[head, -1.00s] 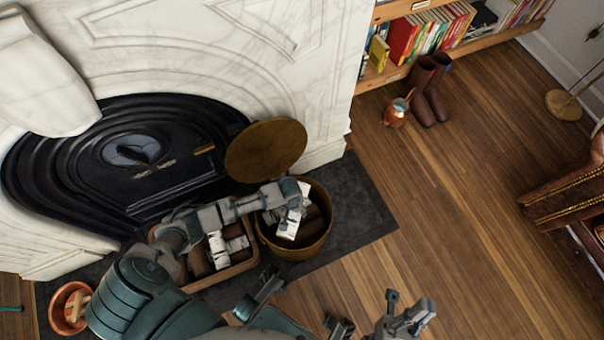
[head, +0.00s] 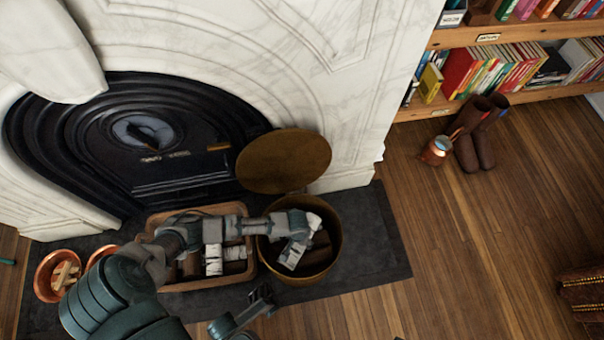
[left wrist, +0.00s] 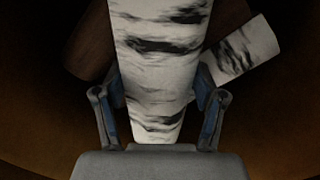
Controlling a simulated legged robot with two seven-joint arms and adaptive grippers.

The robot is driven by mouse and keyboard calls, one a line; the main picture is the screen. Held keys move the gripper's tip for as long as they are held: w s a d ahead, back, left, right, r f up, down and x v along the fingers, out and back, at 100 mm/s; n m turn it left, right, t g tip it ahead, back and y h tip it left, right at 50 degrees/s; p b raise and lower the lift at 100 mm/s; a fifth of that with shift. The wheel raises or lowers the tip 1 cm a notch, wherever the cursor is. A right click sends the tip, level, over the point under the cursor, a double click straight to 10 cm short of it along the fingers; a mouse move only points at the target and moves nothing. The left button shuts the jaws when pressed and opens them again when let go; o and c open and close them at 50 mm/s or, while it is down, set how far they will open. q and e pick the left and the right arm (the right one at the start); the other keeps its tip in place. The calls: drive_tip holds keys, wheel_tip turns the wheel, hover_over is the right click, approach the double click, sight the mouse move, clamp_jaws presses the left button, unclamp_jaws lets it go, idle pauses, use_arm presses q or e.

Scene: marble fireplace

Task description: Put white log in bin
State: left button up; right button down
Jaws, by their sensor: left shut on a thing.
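A white birch-like log with dark streaks (left wrist: 160,75) is held between the fingers of my left gripper (left wrist: 160,112). In the head view the held log (head: 292,258) is tilted inside the mouth of the brass bin (head: 335,257). My left gripper (head: 298,238) reaches over the bin's left rim, hiding part of its inside. In the left wrist view, another white log (left wrist: 243,50) lies behind and to the right of the held one, and a dark brown log (left wrist: 92,45) is at the left.
A round brass lid (head: 283,160) stands open behind the bin. A rectangular wooden basket (head: 240,208) holding brown and white logs is to the left, partly under my arm. The copper pots (head: 45,287) are farther left.

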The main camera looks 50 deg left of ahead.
use_arm(q)
drive_tip(key=shift+f, duration=0.1)
drive_tip(key=o, duration=1.7)
